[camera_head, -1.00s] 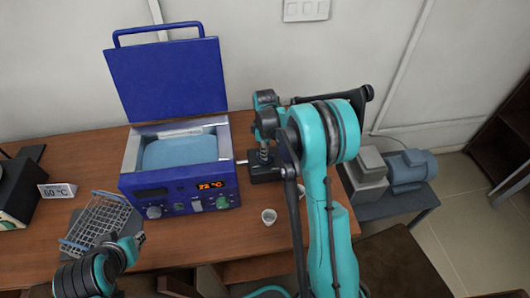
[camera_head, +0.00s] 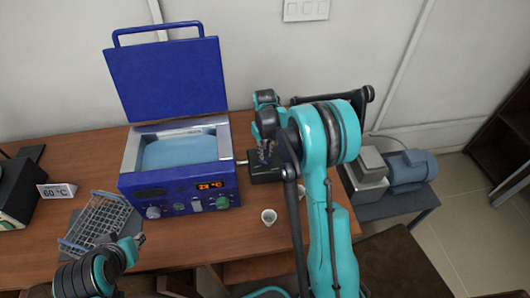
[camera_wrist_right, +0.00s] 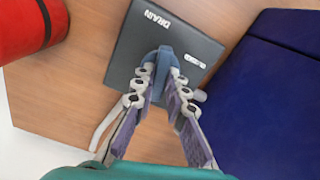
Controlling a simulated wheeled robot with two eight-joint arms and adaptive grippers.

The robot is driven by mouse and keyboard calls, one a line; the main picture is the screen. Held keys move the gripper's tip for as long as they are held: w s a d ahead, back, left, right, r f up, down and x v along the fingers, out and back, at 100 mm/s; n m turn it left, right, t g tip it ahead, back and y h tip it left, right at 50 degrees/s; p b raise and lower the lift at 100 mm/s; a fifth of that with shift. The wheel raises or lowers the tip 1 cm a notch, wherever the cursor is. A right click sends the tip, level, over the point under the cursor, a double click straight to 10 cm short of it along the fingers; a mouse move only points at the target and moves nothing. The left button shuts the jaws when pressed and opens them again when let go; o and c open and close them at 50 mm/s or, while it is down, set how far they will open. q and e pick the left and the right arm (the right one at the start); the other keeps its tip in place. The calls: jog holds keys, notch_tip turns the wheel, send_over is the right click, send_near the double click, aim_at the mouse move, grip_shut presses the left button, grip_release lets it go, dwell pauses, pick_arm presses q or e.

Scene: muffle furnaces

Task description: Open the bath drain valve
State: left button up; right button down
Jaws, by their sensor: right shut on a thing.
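The blue water bath (camera_head: 180,190) stands on the table with its lid (camera_head: 168,80) raised and pale blue liquid inside. The drain valve is a dark block (camera_head: 265,174) at the bath's right side. In the right wrist view its block (camera_wrist_right: 125,45), marked DRAIN, carries a blue-grey handle (camera_wrist_right: 160,58). My right gripper (camera_wrist_right: 162,75) is shut on this handle from above; it also shows in the head view (camera_head: 265,158), partly hidden by my arm. My left gripper (camera_head: 136,242) is beside the wire rack, and its fingers are too unclear to judge.
A wire rack (camera_head: 98,222) lies at the left, near a 60 °C sign (camera_head: 57,191). A small white cup (camera_head: 269,216) stands in front of the valve. A red cylinder (camera_wrist_right: 30,28) lies near the valve in the wrist view. A blue motor (camera_head: 408,170) stands at the right.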

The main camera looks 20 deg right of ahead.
jog(key=shift+m, duration=1.3)
jog(key=c, duration=1.5)
grip_release()
jog(key=shift+c, duration=0.2)
notch_tip(320, 180, up, 12)
